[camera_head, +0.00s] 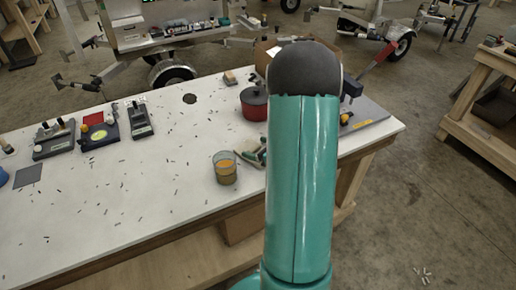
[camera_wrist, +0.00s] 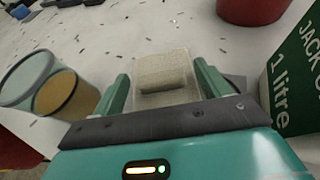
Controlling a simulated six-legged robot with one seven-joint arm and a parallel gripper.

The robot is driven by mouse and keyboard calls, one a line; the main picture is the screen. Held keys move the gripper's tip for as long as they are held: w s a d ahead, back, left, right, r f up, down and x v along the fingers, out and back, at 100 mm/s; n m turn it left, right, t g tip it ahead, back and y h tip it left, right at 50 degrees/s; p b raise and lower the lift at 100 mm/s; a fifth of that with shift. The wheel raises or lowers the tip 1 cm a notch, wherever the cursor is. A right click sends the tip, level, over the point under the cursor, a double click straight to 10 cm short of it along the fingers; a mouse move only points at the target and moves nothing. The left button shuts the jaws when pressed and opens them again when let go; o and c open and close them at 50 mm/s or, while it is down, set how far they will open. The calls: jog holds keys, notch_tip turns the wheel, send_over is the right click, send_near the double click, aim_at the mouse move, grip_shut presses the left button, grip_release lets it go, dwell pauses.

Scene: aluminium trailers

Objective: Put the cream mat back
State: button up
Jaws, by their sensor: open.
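A cream, textured piece (camera_wrist: 165,72), which looks like the cream mat, lies on the white worktop in the wrist view. It seems folded or curled, with a raised far part and a flatter, paler near part. My gripper (camera_wrist: 161,80) is open, with one teal finger on each side of the cream piece. I cannot tell whether the fingers touch it.
A glass with orange contents (camera_head: 225,168) stands close left of the gripper. A green 1 litre can (camera_wrist: 296,75) stands close right. A red pot (camera_head: 254,104) is beyond. Several instruments (camera_head: 90,132) sit at the left; the worktop's middle (camera_head: 150,195) holds only small scattered bits.

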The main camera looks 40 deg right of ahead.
jog(key=v, duration=1.2)
jog(key=shift+r, duration=0.1)
jog(key=w+a+r+m+g+h, duration=0.1)
jog(key=w+a+r+m+h, duration=0.2)
jog(key=w+r+m, duration=0.35)
jog(key=w+a+r+m+g+h, duration=0.2)
jog(key=w+a+r+m+h, duration=0.15)
jog(key=r+m, duration=0.6)
jog(key=s+a+m+g+y, duration=0.2)
jog(key=s+a+m, duration=0.5)
jog(key=a+m, duration=0.3)
jog(key=s+a+m+g+y, duration=0.3)
jog(key=s+a+m, duration=0.4)
jog(key=a+m, duration=0.4)
jog(key=a+r, duration=0.1)
jog(key=a, duration=0.4)
jog(key=shift+a, duration=0.25)
jog(key=shift+s, duration=0.1)
